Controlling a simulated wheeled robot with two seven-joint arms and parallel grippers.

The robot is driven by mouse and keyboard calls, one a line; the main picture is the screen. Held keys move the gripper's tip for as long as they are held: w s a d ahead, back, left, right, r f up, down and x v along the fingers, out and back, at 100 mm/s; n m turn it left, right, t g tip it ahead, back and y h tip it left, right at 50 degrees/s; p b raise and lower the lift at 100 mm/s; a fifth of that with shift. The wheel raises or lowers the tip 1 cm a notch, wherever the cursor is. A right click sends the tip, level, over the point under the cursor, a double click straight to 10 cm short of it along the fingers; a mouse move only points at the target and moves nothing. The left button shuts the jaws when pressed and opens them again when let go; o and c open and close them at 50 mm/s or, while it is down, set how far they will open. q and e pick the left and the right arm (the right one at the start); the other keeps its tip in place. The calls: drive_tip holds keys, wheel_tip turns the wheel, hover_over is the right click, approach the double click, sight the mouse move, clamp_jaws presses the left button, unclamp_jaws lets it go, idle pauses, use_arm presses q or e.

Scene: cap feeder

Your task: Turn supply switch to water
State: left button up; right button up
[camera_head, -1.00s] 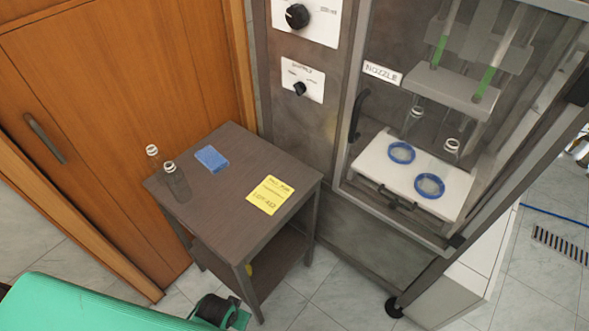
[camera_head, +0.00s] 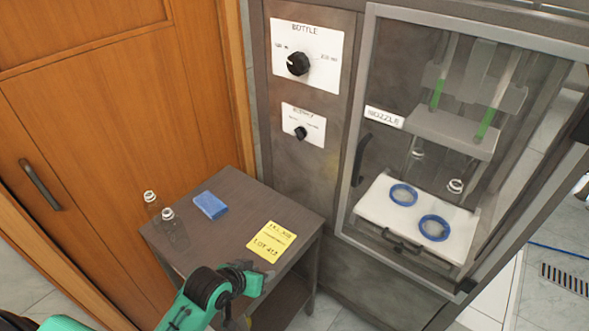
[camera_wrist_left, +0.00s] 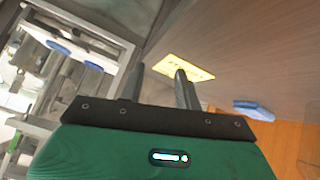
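The supply switch (camera_head: 300,132) is a small black knob on a white plate, on the machine's front left of the glass door. Its label is too blurred to read surely. My left gripper (camera_head: 262,275) is low at the front edge of the brown table, well below the switch and apart from it. In the left wrist view its two fingers (camera_wrist_left: 160,76) stand apart with nothing between them. The switch cannot be made out in the left wrist view. My right gripper is not in view.
A larger black bottle knob (camera_head: 298,64) sits above the switch. The brown table (camera_head: 215,250) holds a yellow note (camera_head: 270,241), a blue block (camera_head: 210,205) and two clear bottles (camera_head: 170,226). The glass door's black handle (camera_head: 362,158) is right of the switch. A wooden door (camera_head: 110,130) stands left.

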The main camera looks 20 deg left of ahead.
use_arm(q)
drive_tip(key=w+a+r+n+t+h, duration=0.25)
drive_tip(key=w+r+t, duration=0.25)
drive_tip(key=w+r, duration=0.75)
drive_tip(key=n+t, duration=0.3)
approach(296, 135)
drive_tip(key=shift+h, duration=0.35)
drive_tip(key=p+x, duration=0.2)
drive_tip(key=x, duration=0.6)
drive_tip(key=shift+w+a+f, duration=0.1)
drive_tip(key=shift+w+f, duration=0.05)
drive_tip(key=shift+w, duration=0.15)
clamp_jaws()
